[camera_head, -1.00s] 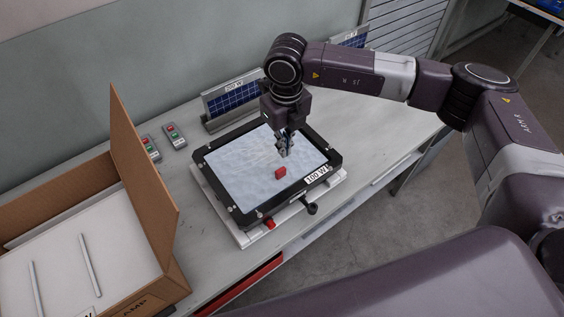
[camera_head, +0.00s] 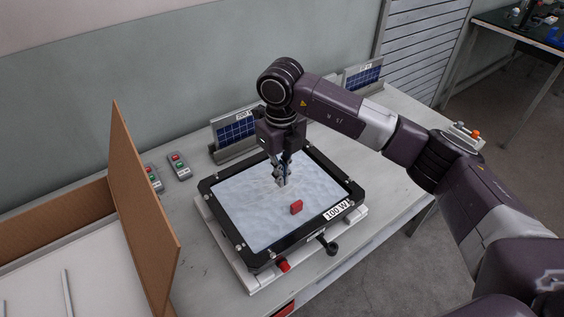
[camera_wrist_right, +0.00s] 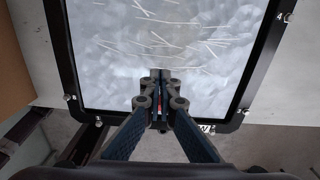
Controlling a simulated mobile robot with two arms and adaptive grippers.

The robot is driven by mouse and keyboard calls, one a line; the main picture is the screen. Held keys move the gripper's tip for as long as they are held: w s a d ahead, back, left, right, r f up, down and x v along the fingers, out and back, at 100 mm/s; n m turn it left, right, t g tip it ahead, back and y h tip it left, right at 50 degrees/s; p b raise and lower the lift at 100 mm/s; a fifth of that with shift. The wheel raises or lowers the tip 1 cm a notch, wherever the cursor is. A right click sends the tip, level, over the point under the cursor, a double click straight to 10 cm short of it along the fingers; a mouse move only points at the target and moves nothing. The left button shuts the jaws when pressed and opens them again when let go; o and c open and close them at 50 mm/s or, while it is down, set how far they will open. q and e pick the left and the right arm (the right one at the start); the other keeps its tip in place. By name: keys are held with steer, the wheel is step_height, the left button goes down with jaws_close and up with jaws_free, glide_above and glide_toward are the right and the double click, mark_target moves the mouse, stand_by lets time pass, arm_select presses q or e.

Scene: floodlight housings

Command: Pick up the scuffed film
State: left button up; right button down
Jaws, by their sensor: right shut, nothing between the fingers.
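The scuffed film (camera_head: 262,203) is a pale, cloudy sheet over the face of a black-framed floodlight housing (camera_head: 329,213) labelled 100 W. In the right wrist view the film (camera_wrist_right: 200,45) shows many thin white scratches. A small red tab (camera_head: 297,207) sits on the film near its front edge. My right gripper (camera_head: 281,184) points down over the middle of the film, shut and empty. In the right wrist view its fingertips (camera_wrist_right: 160,75) are together, with a bit of red visible between the finger linkages. I cannot tell whether the tips touch the film. My left gripper is not in view.
The housing rests on a white fixture (camera_head: 232,262) with a red knob and a black knob in front. An open cardboard box (camera_head: 150,200) stands at left. Two button boxes (camera_head: 179,166) and small solar panels (camera_head: 236,128) are behind. The bench (camera_head: 398,185) is clear at right.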

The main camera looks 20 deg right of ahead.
mark_target(289, 203)
step_height(289, 203, down, 3)
steer(key=shift+s+f+p, duration=0.15)
steer(key=shift+f+p, duration=0.05)
steer(key=shift+p, duration=0.25)
steer(key=s, duration=0.1)
steer(key=s+d+p, duration=0.1)
steer(key=shift+s+d+r, duration=0.15)
steer(key=shift+s, duration=0.2)
steer(key=shift+s+d+p, duration=0.1)
steer(key=shift+s+p, duration=0.2)
steer(key=shift+s, duration=0.05)
